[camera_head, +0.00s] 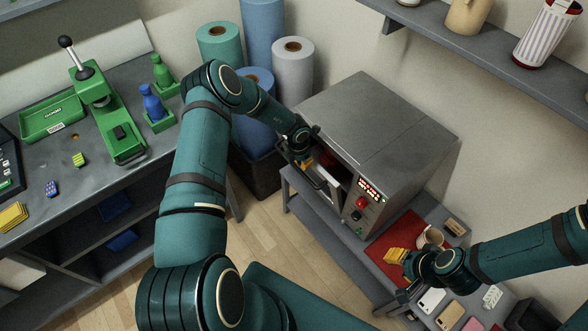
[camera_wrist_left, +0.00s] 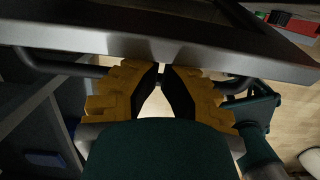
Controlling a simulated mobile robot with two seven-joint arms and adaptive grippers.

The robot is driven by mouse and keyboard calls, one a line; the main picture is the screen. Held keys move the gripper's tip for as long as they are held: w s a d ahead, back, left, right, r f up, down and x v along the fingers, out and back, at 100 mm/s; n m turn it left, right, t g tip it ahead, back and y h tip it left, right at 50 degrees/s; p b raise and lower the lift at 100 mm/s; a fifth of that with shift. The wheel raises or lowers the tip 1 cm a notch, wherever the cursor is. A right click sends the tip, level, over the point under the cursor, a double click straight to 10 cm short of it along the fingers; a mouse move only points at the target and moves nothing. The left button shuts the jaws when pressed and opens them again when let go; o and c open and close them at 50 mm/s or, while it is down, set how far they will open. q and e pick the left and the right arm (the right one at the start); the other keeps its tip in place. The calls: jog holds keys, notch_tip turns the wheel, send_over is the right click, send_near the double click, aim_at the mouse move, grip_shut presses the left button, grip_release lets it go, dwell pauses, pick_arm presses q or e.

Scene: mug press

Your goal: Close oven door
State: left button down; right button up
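The grey box oven (camera_head: 375,125) stands on a low bench in the head view, its front opening partly visible. Its door (camera_head: 329,186) stands open at the front. My left gripper (camera_head: 309,163) is at the door. In the left wrist view, the door's metal edge (camera_wrist_left: 90,38) crosses the top, with the dark handle bar (camera_wrist_left: 60,68) below it. The yellow fingers (camera_wrist_left: 162,72) lie across the bar, tips almost together under the edge; contact is unclear. My right gripper (camera_head: 396,258) is over the red mat near a mug (camera_head: 430,238); its finger gap is hidden.
The oven's control panel (camera_head: 363,202) has a lit display and a red button. Fabric rolls (camera_head: 293,70) stand behind my left arm. A workbench with a green press (camera_head: 105,115) is at left. A shelf (camera_head: 490,65) overhangs at upper right. Floor (camera_head: 275,225) is clear before the oven.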

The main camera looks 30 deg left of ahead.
pick_arm(q)
jog(key=shift+w+d+r, duration=0.2)
jog(key=shift+w+d, duration=0.05)
jog(key=shift+w, duration=0.35)
jog(key=shift+w+d+r, duration=0.15)
jog(key=shift+w+d, duration=0.15)
jog(key=shift+w, duration=0.35)
jog(key=shift+w+d+r, duration=0.2)
jog(key=shift+w+d, duration=0.05)
jog(key=shift+w, duration=0.35)
